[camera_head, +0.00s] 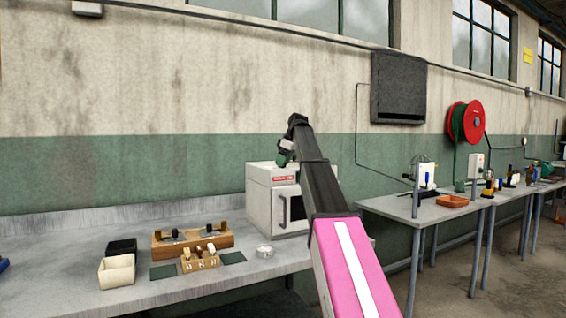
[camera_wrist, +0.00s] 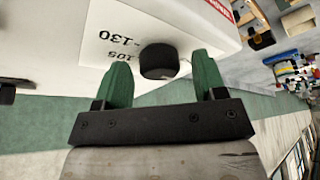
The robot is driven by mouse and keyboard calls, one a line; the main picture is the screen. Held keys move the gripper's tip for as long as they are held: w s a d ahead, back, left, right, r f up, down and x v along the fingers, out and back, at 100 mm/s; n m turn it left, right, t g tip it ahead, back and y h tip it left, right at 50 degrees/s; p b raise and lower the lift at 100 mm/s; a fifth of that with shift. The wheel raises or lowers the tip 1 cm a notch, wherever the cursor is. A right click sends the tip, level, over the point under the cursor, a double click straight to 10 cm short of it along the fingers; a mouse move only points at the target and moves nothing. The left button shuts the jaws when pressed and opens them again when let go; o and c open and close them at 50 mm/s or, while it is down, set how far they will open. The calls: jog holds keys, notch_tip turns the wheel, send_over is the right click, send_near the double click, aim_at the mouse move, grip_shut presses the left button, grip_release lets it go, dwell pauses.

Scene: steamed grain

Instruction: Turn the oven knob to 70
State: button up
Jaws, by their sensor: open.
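The oven (camera_head: 259,205) is a white box with a dark window and handle on its front, standing on the grey bench against the wall. In the wrist view its knob (camera_wrist: 159,61) is a black round knob on the white oven face (camera_wrist: 130,18), beside printed marks reading 130 and 105. My gripper (camera_wrist: 160,75) has two green fingers, open, one on each side of the knob with gaps visible. I cannot tell how deep the fingertips reach along it. In the head view my gripper (camera_head: 284,158) is at the oven's top, and the knob is hidden there.
On the bench (camera_head: 90,232) left of the oven are a wooden rack (camera_head: 190,240), a small wooden block with pegs (camera_head: 200,262), a cream bin (camera_head: 116,271), a black bin (camera_head: 122,248) and a round metal dish (camera_head: 265,251). Another table (camera_head: 420,210) stands at right.

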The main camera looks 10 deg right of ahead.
jog(key=c, duration=0.9)
jog(key=shift+m, duration=0.3)
jog(key=m+t, duration=0.1)
jog(key=m, duration=0.1)
jog(key=m+h, duration=0.1)
jog(key=m, duration=0.2)
jog(key=shift+s+a+t, duration=0.15)
jog(key=shift+t, duration=0.25)
jog(key=m+h, duration=0.1)
jog(key=m, duration=0.2)
jog(key=m+h, duration=0.1)
jog(key=m, duration=0.2)
jog(key=shift+t+h, duration=0.3)
jog(key=shift+t, duration=0.1)
jog(key=o, duration=0.9)
jog(key=shift+r, duration=0.1)
